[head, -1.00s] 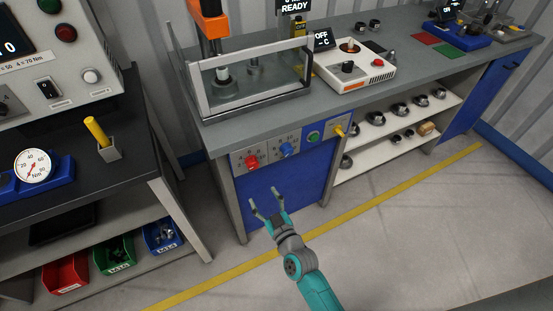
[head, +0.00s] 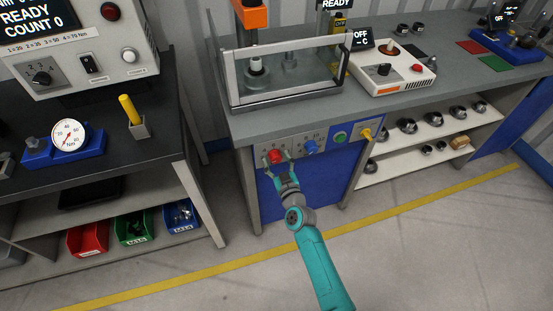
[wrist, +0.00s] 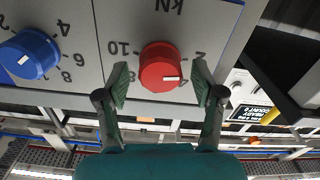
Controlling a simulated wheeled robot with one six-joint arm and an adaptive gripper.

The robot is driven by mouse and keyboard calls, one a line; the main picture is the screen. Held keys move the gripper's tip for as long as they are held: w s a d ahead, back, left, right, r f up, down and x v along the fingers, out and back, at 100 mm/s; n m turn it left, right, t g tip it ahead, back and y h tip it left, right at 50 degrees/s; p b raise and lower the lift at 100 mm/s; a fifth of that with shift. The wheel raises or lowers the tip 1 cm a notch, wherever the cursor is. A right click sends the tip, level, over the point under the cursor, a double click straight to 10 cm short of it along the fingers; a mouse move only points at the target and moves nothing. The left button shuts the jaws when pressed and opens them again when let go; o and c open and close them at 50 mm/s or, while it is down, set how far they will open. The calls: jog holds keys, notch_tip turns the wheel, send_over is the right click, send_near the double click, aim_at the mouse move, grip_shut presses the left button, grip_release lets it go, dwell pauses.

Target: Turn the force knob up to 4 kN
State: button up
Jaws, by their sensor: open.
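The red force knob (head: 275,156) sits at the left of the panel on the front of the bench with the press. In the wrist view the red knob (wrist: 160,66) fills the space between my fingers, under a "kN" label, with numbers around it. My gripper (head: 280,168) is open in front of the panel. In the wrist view its fingertips (wrist: 161,83) stand on either side of the knob, with gaps seeming to show.
A blue knob (head: 310,146) with its own scale is close beside the red one. Right of it are a green button (head: 340,136) and a yellow part (head: 368,134). A dark bench (head: 92,143) stands at the left. The floor in front is clear.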

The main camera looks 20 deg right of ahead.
jog(key=shift+w, duration=0.35)
jog(key=shift+c, duration=0.3)
jog(key=c, duration=1.1)
jog(key=shift+m, duration=0.3)
jog(key=m, duration=0.4)
jog(key=shift+d+m, duration=0.1)
jog(key=shift+m, duration=2.6)
